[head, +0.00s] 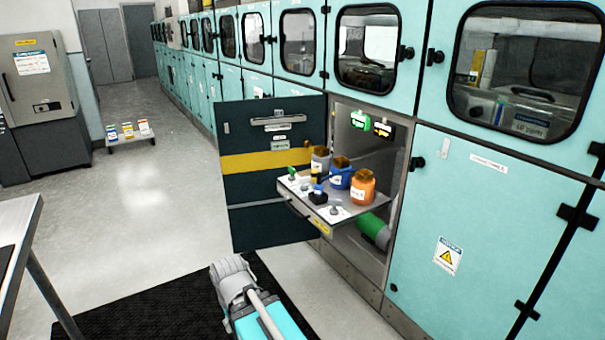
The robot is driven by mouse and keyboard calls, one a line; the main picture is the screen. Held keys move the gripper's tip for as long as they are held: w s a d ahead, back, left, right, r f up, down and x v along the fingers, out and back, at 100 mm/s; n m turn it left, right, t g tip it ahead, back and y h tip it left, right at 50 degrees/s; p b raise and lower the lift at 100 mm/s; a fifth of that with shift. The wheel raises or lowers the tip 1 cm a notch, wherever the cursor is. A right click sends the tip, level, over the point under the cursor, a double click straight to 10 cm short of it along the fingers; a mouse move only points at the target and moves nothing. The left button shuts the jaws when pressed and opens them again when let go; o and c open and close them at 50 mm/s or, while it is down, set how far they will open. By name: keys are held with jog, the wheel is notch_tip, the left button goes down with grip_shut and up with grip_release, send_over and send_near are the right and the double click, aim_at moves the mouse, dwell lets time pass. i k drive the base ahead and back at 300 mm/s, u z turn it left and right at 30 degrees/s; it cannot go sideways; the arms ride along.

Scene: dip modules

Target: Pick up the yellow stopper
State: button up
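A pulled-out drawer tray (345,212) in the open cabinet carries several small items and bottles. A small yellow piece (316,179), which looks like the yellow stopper, is near the tray's left side, in front of the grey bottle (320,160). A green piece (292,173) is to its left and a blue piece (318,189) is in front of it, on or at a small black block (318,198). The end of my arm with my gripper (232,278) is at the lower middle, well below and left of the tray. Its fingers cannot be made out.
A blue bottle (341,174) and an orange bottle (362,188) stand on the tray behind and right of the small pieces. The dark cabinet door (265,215) stands open at the left. A green cylinder (374,230) lies below the tray.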

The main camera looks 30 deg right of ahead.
aim_at(314, 173)
jog(key=z, duration=0.05)
jog(key=i, duration=0.9)
jog(key=z, duration=1.2)
